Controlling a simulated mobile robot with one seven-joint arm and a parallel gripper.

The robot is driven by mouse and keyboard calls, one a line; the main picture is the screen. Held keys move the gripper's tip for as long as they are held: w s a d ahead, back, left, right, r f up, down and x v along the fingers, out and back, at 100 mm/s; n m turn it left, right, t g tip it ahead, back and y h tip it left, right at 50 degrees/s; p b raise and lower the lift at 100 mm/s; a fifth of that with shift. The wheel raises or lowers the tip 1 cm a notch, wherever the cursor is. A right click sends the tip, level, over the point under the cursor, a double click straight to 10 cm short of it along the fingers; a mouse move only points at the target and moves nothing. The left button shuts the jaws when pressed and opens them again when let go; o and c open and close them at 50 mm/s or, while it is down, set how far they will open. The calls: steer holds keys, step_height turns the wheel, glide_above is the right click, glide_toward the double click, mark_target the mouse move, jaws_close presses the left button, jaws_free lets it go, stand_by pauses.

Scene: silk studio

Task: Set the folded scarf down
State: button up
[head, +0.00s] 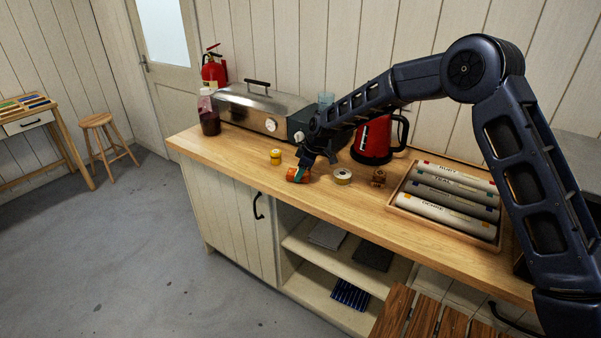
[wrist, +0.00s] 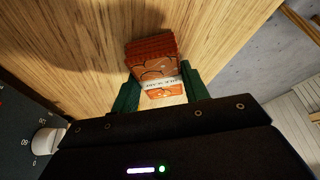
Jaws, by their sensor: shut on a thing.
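The folded scarf (wrist: 153,55) is an orange-brown patterned bundle with a pale paper band around it. My gripper (wrist: 157,90) is shut on it, with a green finger on each side in the wrist view. In the head view the scarf (head: 297,174) is a small orange shape at my gripper (head: 303,172), low over the front part of the wooden counter (head: 235,157). I cannot tell whether the scarf touches the counter. My gripper hides part of it.
A yellow jar (head: 276,157) stands left of the gripper and a roll of tape (head: 342,176) right of it. Behind are a steel steamer box (head: 255,108) and a red kettle (head: 372,140). A tray (head: 397,203) of labelled rolls lies right. The counter's left front is clear.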

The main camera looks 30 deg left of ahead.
steer(key=shift+f, duration=0.15)
steer(key=o, duration=1)
steer(key=v, duration=1.2)
